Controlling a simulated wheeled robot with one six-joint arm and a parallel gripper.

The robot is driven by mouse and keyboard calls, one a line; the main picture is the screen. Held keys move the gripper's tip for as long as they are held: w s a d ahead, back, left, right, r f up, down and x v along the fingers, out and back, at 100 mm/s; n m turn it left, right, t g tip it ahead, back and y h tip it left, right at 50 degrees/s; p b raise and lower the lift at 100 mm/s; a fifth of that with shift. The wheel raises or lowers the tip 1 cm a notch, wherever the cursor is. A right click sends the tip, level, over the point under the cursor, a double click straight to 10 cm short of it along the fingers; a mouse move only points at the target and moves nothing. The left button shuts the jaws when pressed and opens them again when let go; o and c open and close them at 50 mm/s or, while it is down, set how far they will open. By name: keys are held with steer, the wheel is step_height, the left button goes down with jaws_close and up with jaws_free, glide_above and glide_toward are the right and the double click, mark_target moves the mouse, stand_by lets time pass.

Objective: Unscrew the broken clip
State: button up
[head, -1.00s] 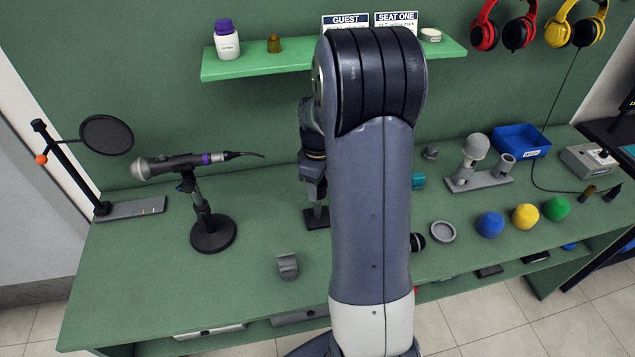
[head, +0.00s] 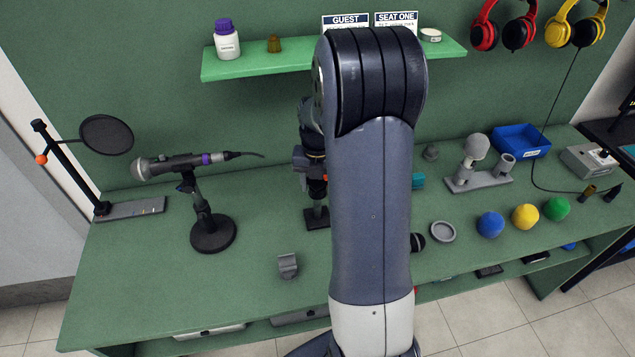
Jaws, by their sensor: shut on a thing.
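My gripper (head: 311,176) is above a small dark stand (head: 316,219), at its top end, and is partly hidden behind my own arm. It appears shut on the clip at the top of that stand; the clip itself is mostly hidden. A small orange-red part (head: 325,178) shows beside the fingers. A loose grey clip (head: 287,265) lies on the green table (head: 150,290), in front and to the left of the stand. A microphone (head: 180,163) with a purple band rests on another stand with a round black base (head: 212,234).
A pop filter (head: 106,134) stands at the far left. A green shelf (head: 265,64) holds a bottle (head: 226,40). Right of my arm are a grey ring dish (head: 442,231), coloured foam balls (head: 525,216) and a blue bin (head: 520,140). The front left table is clear.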

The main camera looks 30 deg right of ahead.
steer(key=o, duration=0.7)
steer(key=shift+w+r, duration=0.1)
steer(key=shift+r, duration=0.05)
steer(key=shift+o, duration=0.5)
